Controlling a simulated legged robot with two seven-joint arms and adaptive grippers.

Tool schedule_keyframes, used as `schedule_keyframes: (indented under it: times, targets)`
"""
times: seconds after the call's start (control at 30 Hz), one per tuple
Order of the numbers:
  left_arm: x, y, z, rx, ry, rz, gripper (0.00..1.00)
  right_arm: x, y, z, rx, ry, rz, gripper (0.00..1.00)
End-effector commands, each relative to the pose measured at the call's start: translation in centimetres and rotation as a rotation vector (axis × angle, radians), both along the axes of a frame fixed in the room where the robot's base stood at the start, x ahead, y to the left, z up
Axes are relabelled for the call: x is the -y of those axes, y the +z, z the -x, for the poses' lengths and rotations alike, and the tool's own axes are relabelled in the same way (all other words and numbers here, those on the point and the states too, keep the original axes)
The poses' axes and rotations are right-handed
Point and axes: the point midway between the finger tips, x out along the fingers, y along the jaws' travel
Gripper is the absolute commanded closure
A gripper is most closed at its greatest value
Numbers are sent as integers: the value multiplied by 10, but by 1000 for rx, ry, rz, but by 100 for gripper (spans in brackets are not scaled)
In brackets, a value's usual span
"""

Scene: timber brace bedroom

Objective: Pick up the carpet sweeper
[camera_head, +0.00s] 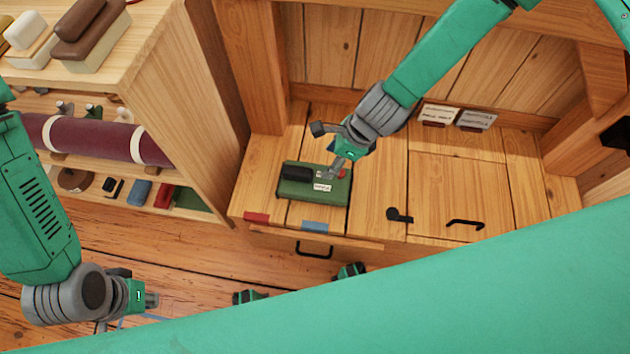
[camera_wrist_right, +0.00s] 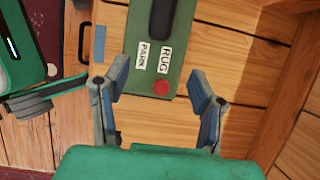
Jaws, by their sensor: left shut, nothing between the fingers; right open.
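The carpet sweeper (camera_head: 302,194) is a green box with a black grip on top, a white label and a red button. It lies on the wooden bench top, near its left front part. In the right wrist view the sweeper (camera_wrist_right: 181,62) shows "RUG" and "PARK" labels and the red button. My right gripper (camera_head: 329,149) is open above the sweeper's back right end. In the wrist view its spread fingers (camera_wrist_right: 158,72) flank the button end, with nothing visibly held. My left gripper (camera_head: 150,299) is shut and empty, low at the left, away from the sweeper.
A wooden shelf unit (camera_head: 200,120) with a rolled maroon rug (camera_head: 85,138) and small items stands at the left. Two cards (camera_head: 438,113) stand at the bench's back. Black handles (camera_head: 465,223) lie on the right panel. Bench right of the sweeper is mostly clear.

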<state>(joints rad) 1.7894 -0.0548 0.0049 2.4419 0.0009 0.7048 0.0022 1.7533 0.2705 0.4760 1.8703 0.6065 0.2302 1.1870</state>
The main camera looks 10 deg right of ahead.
Motion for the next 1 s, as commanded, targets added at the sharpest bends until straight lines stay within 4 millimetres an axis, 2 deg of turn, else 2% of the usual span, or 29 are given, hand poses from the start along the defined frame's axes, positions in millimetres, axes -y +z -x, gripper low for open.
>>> schedule_keyframes:
  times: [0.03, 0.1, 0.43, 0.7, 0.97, 1.0]
  targets:
    - [0, -7, 0, 0, 0, 0, 100, -5, -12, -1, -1, 3, 2, 48]
    - [0, -10, 0, 0, 0, 0, 100, -9, -21, -3, 0, 4, 2, 48]
    - [0, -19, 0, 1, 1, 0, 100, -19, -40, -7, 2, 7, 2, 48]
    - [0, -39, 0, 1, 0, 0, 100, -37, -75, -13, 1, 6, 3, 48]
    - [0, -38, 0, 1, 0, 0, 100, -39, -76, -14, 1, 6, 3, 48]
    - [0, -38, 0, 1, 0, 0, 100, -39, -76, -14, 1, 6, 3, 62]
